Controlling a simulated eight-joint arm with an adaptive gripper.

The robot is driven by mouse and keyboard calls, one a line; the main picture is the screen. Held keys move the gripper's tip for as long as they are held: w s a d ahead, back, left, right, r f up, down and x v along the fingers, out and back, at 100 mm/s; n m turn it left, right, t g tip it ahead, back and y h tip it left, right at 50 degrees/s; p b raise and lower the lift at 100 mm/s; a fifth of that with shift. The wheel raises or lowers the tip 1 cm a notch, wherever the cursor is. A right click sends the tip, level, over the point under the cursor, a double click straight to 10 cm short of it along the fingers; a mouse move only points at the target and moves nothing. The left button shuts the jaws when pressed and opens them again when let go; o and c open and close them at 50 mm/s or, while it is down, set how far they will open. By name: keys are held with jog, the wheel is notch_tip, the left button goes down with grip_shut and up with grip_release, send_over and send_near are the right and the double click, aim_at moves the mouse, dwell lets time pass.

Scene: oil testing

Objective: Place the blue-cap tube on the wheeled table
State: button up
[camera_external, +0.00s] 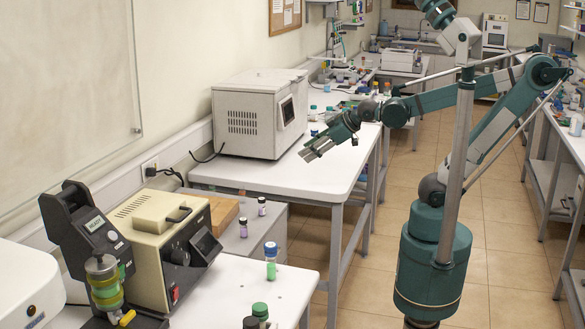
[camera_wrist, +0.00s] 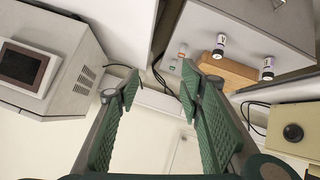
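The blue-cap tube (camera_external: 271,268), with a blue cap and green lower part, stands upright on the near white bench (camera_external: 225,300), close to its back right corner. I do not make it out in the wrist view. A low grey unit (camera_external: 258,238) between the two white benches may be the wheeled table; its wheels are hidden. Its grey top also shows in the wrist view (camera_wrist: 205,28). My gripper (camera_external: 312,153) is in the air over the farther bench, away from the tube. In the wrist view its fingers (camera_wrist: 158,90) are apart with nothing between them.
Two dark-capped vials (camera_external: 262,206) (camera_external: 243,227) and a wooden block (camera_external: 222,212) are on the grey unit. A beige instrument (camera_external: 160,245) and a green-capped bottle (camera_external: 260,312) stand on the near bench. A white box-shaped device (camera_external: 250,115) is on the farther bench.

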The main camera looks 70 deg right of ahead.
jog(key=s+f+m+g, duration=0.1)
jog(key=s+f, duration=0.1)
jog(key=s, duration=0.3)
jog(key=s+a+f+m+g+y, duration=0.1)
jog(key=s+f+m+g, duration=0.1)
jog(key=s, duration=0.3)
jog(key=shift+a+f, duration=0.25)
jog(key=shift+f, duration=0.3)
